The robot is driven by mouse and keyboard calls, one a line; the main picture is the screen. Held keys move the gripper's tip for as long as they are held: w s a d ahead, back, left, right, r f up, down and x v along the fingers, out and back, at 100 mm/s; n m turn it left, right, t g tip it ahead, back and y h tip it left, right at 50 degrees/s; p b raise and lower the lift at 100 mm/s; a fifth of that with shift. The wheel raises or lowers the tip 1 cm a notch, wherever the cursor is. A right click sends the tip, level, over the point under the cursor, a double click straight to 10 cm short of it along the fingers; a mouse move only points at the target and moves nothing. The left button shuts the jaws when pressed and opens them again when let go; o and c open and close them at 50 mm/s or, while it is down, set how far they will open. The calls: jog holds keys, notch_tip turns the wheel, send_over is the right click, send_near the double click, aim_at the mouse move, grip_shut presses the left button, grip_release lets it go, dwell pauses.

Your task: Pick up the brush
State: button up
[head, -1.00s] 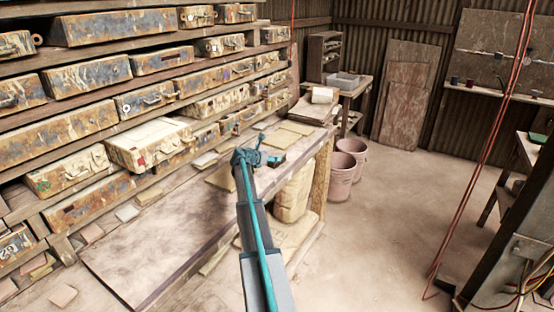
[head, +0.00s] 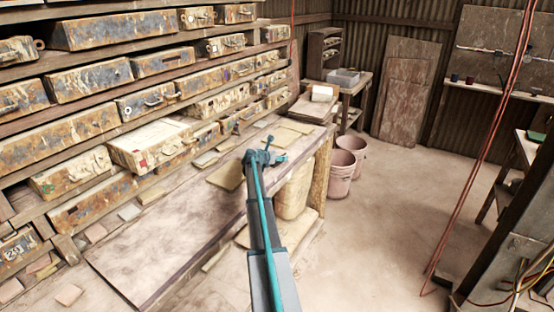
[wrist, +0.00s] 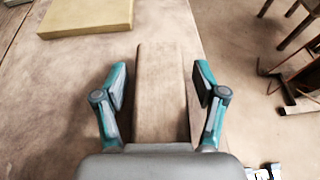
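My gripper (head: 265,158) is low over the near right edge of the long workbench (head: 150,245). In the wrist view my gripper (wrist: 158,82) has its two teal and dark fingers apart. A long, flat brown wooden piece (wrist: 163,85) shows between them, with a gap on either side. It may be the brush, but I cannot tell it for sure from a part of the bench, and no bristles show. Its lower end is hidden behind the gripper body. I cannot make out the brush in the head view.
A yellowish tile (head: 227,177) lies on the bench left of my gripper, also at the top of the wrist view (wrist: 85,15). Shelves of worn metal boxes (head: 152,145) rise behind the bench. Pink buckets (head: 341,172) stand on the floor, which is open to the right.

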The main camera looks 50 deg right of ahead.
jog(key=c, duration=0.9)
jog(key=shift+c, duration=0.2)
jog(key=shift+r, duration=0.15)
